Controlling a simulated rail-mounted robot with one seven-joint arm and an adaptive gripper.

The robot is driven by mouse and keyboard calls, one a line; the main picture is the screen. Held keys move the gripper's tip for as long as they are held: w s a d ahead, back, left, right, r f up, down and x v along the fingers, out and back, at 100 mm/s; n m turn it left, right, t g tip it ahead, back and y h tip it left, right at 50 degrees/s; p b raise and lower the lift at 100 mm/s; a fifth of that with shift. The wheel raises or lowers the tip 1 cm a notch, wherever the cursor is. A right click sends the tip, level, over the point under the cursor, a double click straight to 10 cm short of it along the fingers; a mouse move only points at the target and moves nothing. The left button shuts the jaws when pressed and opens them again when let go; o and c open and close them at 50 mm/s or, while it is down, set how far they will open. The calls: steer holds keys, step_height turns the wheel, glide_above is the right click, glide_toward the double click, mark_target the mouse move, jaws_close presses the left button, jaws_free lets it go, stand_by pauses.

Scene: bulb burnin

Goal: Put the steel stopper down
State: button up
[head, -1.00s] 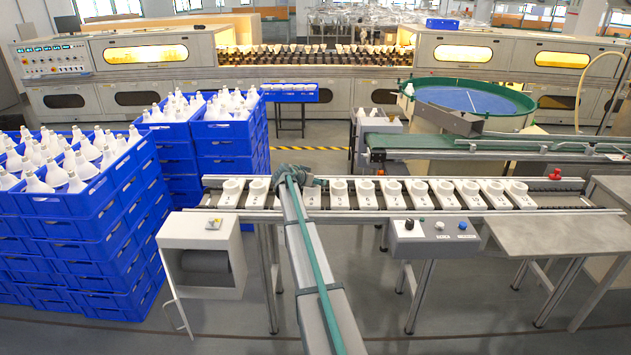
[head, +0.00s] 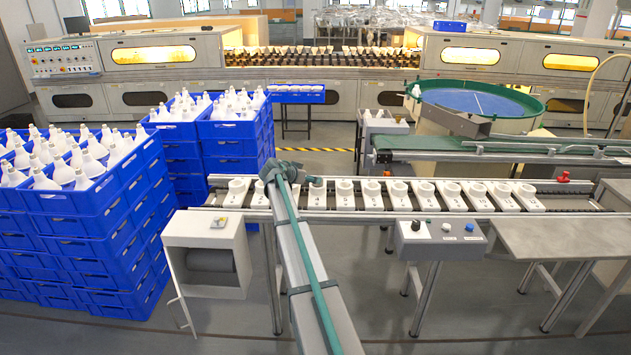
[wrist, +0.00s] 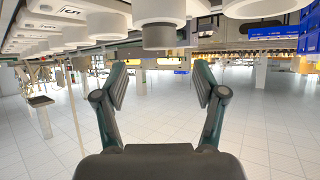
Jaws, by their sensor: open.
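A short grey cylinder, which looks like the steel stopper (wrist: 159,36), sits on the round cup of a white holder (wrist: 159,12) in the upside-down wrist view. In the head view the grey top (head: 316,181) shows just right of my gripper, over a white holder on the rail line. My gripper (wrist: 162,80) is open and empty, its two fingers spread apart with clear floor showing between them. The stopper is beyond the fingertips and apart from them. In the head view my gripper (head: 283,172) is small and its fingers are hard to make out.
A row of white numbered holders (head: 425,196) runs along the conveyor to both sides. A control box (head: 440,235) with buttons is in front. Blue crates (head: 100,215) of white bulbs stack at the left. A red knob (head: 563,177) stands at the right end.

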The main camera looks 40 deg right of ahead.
steer(key=v, duration=0.2)
steer(key=shift+a+r, duration=0.15)
steer(key=shift+a, duration=0.05)
stand_by(0.4)
